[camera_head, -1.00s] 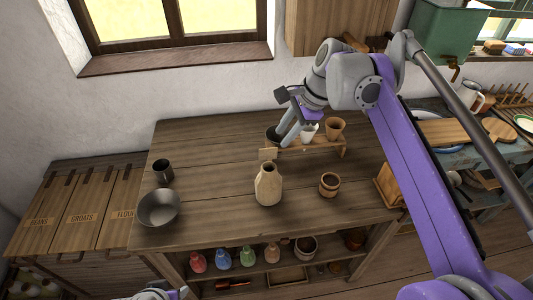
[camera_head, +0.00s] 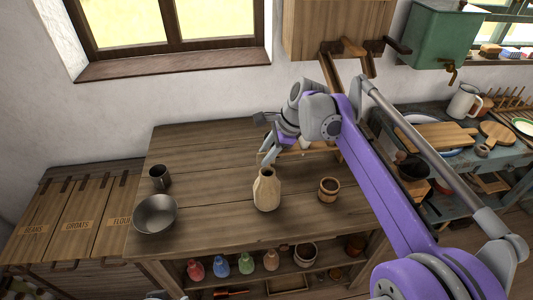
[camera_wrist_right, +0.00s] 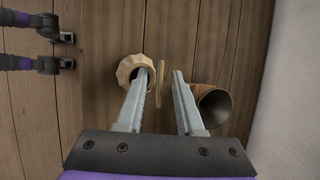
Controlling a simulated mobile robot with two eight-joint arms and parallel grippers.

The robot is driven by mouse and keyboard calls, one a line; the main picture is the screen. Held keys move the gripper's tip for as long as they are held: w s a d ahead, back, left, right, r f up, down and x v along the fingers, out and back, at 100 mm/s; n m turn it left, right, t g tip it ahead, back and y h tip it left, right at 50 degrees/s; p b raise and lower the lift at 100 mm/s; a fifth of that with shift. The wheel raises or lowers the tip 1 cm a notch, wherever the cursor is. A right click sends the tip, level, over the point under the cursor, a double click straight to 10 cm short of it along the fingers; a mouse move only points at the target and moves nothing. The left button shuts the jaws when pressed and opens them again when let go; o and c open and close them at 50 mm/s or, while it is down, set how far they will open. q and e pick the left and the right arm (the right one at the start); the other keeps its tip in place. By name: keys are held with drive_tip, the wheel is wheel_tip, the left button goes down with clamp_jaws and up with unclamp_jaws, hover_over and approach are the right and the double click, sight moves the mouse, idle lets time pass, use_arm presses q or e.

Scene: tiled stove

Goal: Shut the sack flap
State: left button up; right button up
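The sack (camera_head: 267,190) is a pale, bottle-shaped thing with an open mouth. It stands upright on the wooden table. In the right wrist view its round mouth (camera_wrist_right: 127,68) shows from above, and the flap (camera_wrist_right: 161,75) is a thin wooden-coloured strip standing edge-on beside it. My right gripper (camera_head: 265,158) is just above the sack's mouth. In the right wrist view it is open (camera_wrist_right: 160,80), with the flap between its fingers and a gap on the right side. The left finger overlaps the mouth; contact is unclear.
A dark cup (camera_head: 159,177) and a metal bowl (camera_head: 155,213) stand left on the table (camera_head: 205,165). A small wooden barrel (camera_head: 329,189) is right of the sack. A brown cup (camera_wrist_right: 212,105) is close to my right finger in the wrist view. Coloured bottles sit on the shelf below.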

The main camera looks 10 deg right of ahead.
drive_tip(key=shift+c, duration=0.2)
clamp_jaws()
idle(1.3)
